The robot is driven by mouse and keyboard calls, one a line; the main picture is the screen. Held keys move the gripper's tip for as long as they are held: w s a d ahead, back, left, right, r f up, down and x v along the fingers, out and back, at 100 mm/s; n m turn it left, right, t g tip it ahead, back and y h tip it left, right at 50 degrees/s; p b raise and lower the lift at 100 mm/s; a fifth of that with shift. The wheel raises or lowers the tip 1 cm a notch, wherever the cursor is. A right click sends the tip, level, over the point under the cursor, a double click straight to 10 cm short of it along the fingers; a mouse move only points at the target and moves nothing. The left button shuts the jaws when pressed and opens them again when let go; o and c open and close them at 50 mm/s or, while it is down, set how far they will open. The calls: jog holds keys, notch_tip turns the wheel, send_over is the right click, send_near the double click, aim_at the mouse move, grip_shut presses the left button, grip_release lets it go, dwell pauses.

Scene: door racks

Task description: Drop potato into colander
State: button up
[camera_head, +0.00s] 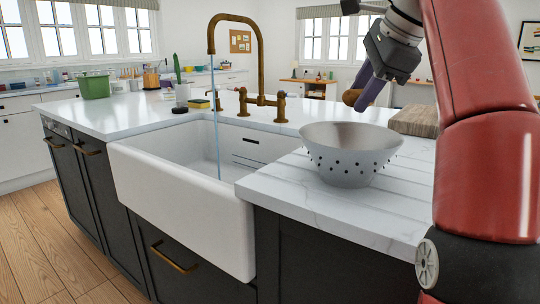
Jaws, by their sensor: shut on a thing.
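The colander (350,158) is a white bowl with dark holes, upright on the marble counter right of the sink. My gripper (361,92) is above the colander, reaching down and left from the upper right. It is shut on the potato (351,97), a brown rounded thing at its fingertips. The potato is partly hidden by the fingers. It hangs above the colander's rim, apart from it.
A white sink (185,190) with a brass faucet (258,60) and running water lies left of the colander. A wooden board (414,121) lies behind it at right.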

jog(key=shift+s+a+f, duration=0.1)
jog(key=shift+s+f, duration=0.1)
jog(key=shift+f, duration=2.7)
jog(key=o, duration=1.2)
jog(key=shift+v, duration=3.9)
